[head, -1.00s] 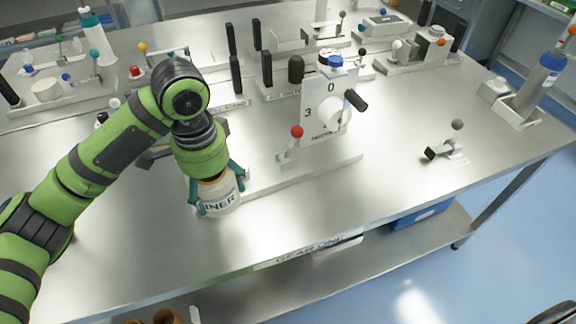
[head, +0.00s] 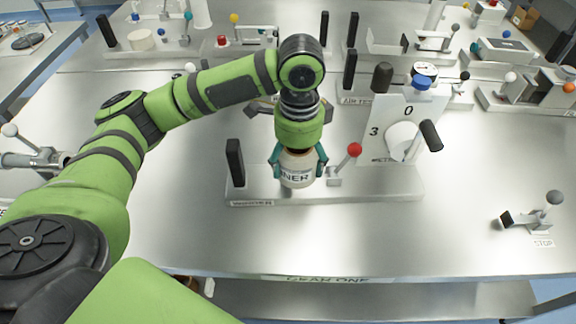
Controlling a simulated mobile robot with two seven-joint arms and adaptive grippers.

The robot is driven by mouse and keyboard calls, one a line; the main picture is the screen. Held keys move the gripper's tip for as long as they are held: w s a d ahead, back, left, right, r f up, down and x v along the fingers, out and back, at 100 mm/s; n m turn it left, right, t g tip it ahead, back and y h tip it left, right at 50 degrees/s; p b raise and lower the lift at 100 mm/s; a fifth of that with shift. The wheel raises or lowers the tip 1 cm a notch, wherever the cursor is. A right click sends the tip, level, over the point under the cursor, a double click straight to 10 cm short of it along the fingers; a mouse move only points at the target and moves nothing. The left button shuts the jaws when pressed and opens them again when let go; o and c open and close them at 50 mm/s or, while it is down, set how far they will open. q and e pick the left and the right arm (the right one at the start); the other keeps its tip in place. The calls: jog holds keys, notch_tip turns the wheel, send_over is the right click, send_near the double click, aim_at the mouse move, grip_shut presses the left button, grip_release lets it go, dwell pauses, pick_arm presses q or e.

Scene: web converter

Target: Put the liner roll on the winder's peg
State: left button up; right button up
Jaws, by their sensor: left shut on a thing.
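My left gripper (head: 298,166) is shut on the liner roll (head: 296,177), a short white cylinder with a label ending in "NER". A white round part (head: 399,141) sticks out of that plate. I cannot tell which part is the peg. My right gripper is out of view.
A small stop lever (head: 534,216) with a grey knob stands at the right. Several other fixtures with black posts (head: 350,68) and coloured knobs line the back. The table (head: 400,238) is clear in front of the winder.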

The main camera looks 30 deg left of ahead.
pick_arm(q)
jog(key=a+f, duration=0.1)
jog(key=w+a+f, duration=0.1)
jog(key=a, duration=0.1)
jog(key=shift+w, duration=0.15)
notch_tip(320, 180, down, 4)
jog(key=shift+r+p, duration=0.15)
jog(key=shift+p, duration=0.55)
jog(key=shift+f, duration=0.25)
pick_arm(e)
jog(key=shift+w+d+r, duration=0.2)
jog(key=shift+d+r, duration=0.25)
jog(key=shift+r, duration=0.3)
pick_arm(q)
jog(key=shift+f, duration=0.1)
jog(key=o, duration=1.4)
jog(key=shift+c, duration=0.2)
